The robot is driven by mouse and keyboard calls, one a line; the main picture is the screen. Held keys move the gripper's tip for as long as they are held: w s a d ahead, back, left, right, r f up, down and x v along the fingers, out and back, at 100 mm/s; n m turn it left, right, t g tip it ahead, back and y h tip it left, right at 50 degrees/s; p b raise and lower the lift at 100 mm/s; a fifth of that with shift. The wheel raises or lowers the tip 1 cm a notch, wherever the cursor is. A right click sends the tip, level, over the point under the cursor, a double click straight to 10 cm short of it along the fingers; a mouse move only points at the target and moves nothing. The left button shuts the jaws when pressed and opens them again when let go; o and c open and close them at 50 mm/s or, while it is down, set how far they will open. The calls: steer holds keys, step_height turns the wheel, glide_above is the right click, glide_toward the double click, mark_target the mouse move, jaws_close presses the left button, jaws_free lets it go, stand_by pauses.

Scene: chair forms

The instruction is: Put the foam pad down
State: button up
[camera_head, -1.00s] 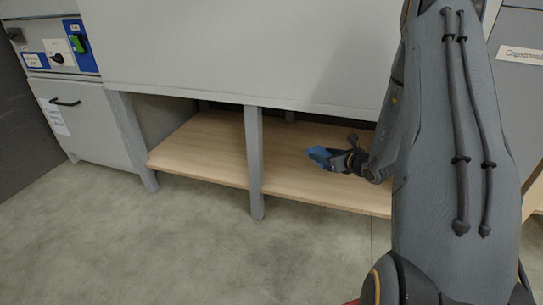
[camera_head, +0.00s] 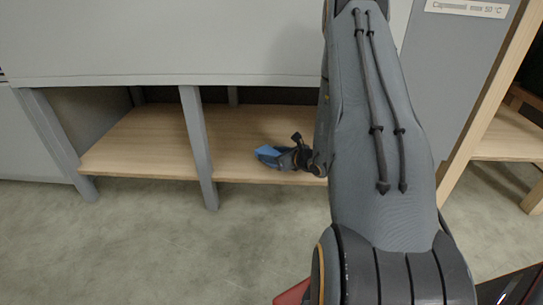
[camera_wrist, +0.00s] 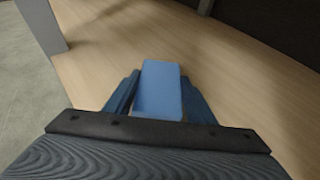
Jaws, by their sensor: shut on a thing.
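The foam pad (camera_wrist: 159,86) is a light blue block held between the two dark blue fingers of my gripper (camera_wrist: 159,98) in the wrist view. In the head view the blue pad (camera_head: 267,153) shows small at the tip of my gripper (camera_head: 274,157). My gripper is shut on it, over the low wooden shelf (camera_head: 245,122) under the grey cabinet. The wooden surface (camera_wrist: 225,70) also lies behind the pad in the wrist view. I cannot tell whether the pad touches the wood. My gripper hides the pad's near end.
A grey post (camera_head: 198,150) stands at the shelf's front edge, left of my gripper; it shows at upper left in the wrist view (camera_wrist: 40,25). The grey cabinet (camera_head: 200,45) overhangs the shelf. Bare wood lies around the pad. A wooden rack (camera_head: 510,135) stands at right.

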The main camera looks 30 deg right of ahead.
steer(key=shift+f, duration=0.15)
steer(key=o, duration=1.1)
steer(key=shift+r, duration=0.25)
steer(key=p+v, duration=0.5)
steer(key=v, duration=0.7)
steer(key=shift+p, duration=0.3)
